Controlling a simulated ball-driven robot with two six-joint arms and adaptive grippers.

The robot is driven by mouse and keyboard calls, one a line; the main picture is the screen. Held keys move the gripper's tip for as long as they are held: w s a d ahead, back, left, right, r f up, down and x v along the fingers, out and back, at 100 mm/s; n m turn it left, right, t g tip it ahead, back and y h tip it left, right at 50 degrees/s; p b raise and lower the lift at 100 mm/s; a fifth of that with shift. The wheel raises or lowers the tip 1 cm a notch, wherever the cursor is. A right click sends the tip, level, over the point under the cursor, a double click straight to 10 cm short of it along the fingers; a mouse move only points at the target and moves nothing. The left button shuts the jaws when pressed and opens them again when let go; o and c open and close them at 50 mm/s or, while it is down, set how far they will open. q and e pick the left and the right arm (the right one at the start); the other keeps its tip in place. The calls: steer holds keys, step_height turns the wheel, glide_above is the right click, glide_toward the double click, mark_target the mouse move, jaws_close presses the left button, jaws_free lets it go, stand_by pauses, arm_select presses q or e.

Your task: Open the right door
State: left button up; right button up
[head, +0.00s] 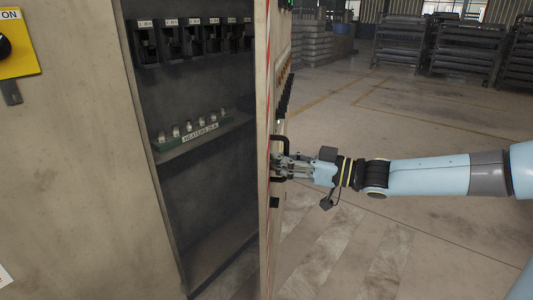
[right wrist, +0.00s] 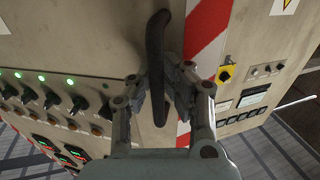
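The right door (head: 264,100) of the beige cabinet stands open, seen nearly edge-on in the head view, with the dark cabinet interior (head: 205,90) exposed to its left. Its black handle (head: 278,143) is on the outer face. The handle also shows in the right wrist view (right wrist: 156,45) as a dark upright bar. My right gripper (head: 281,167) is at the handle, with one finger on each side of it. In the right wrist view the fingers (right wrist: 157,92) close in on the bar and appear to grip it. My left gripper is not in view.
A yellow switch plate (head: 16,45) is on the front at left. Metal racks (head: 468,50) stand far back. The floor (head: 420,120) right of the door looks clear.

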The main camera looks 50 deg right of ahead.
steer(key=shift+o, duration=1.3)
steer(key=shift+w+a+r, duration=0.1)
steer(key=shift+w+a, duration=0.05)
steer(key=shift+w, duration=0.05)
steer(key=shift+s, duration=0.15)
steer(key=v, duration=1.2)
